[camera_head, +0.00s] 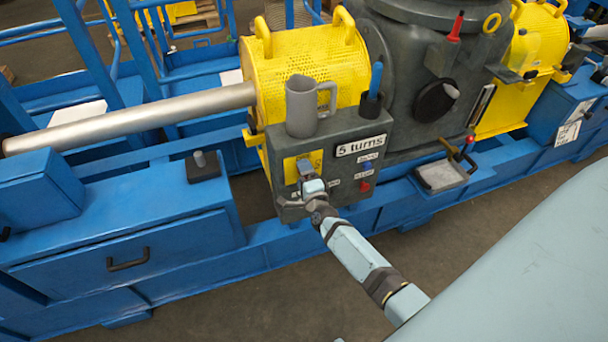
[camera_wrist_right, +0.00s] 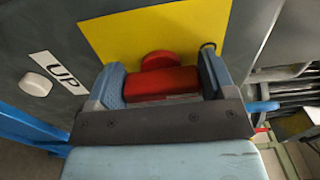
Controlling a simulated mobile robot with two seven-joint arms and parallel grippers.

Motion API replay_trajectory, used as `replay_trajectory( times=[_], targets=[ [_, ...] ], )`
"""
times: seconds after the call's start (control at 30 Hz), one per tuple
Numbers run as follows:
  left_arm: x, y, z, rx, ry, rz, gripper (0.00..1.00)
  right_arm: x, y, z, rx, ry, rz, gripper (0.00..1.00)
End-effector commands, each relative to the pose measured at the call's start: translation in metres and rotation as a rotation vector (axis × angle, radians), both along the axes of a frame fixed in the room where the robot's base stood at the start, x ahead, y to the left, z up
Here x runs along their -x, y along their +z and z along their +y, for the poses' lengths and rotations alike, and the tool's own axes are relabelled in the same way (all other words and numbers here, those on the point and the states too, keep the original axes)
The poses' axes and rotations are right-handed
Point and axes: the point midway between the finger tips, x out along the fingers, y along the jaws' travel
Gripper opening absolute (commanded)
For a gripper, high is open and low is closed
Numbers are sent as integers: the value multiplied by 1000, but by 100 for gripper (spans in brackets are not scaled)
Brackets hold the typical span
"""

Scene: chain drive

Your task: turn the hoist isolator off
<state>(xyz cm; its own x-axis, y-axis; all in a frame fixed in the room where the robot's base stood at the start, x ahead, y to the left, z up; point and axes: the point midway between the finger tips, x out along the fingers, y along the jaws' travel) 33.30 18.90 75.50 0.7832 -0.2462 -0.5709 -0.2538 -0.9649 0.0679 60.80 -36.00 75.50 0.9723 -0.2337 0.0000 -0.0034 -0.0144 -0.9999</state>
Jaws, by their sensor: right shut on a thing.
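The hoist isolator has a red handle (camera_wrist_right: 160,84) on a yellow plate (camera_wrist_right: 140,35), seen in the right wrist view. The plate also shows in the head view (camera_head: 289,170) on the front of the grey control box (camera_head: 335,142). My right gripper (camera_head: 307,172) is at the plate and hides the handle in the head view. In the right wrist view its two blue-grey fingers (camera_wrist_right: 162,80) are on either side of the red handle and shut on it. The handle's bar lies across between the fingers. My left gripper is not in view.
A grey jug (camera_head: 301,108) and a holder with a blue-handled tool (camera_head: 376,80) stand on the box. A "5 turns" label (camera_head: 360,146), a blue button (camera_head: 367,164) and a red button (camera_head: 365,186) are right of the gripper. An "UP" label (camera_wrist_right: 60,72) is near a white button (camera_wrist_right: 35,84).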

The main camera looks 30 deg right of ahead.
Motion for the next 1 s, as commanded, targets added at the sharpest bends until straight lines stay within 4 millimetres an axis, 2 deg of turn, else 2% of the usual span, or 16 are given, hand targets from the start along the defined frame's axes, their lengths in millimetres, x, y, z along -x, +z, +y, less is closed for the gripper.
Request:
replay_trajectory(
  times=[0.1, 0.13, 0.2, 0.23, 0.47, 0.57, 0.67, 1.0],
  targets=[
    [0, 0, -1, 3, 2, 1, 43, 1, -1, 0, 3, 0, 2, 53],
    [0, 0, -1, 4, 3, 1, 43, 0, -1, 0, 3, 0, 2, 79],
    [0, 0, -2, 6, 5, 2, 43, 0, -1, 0, 2, 0, 1, 95],
    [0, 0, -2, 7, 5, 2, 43, 0, -1, 0, 2, 0, 1, 100],
    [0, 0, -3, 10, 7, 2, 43, 1, -1, 0, 1, 0, 1, 100],
    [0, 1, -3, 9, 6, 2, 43, 8, -1, 2, 0, 0, 1, 100],
    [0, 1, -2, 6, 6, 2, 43, 23, -1, 5, 0, 0, 2, 100],
    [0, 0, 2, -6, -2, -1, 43, 98, -1, 23, 0, 0, 3, 100]
  ],
)
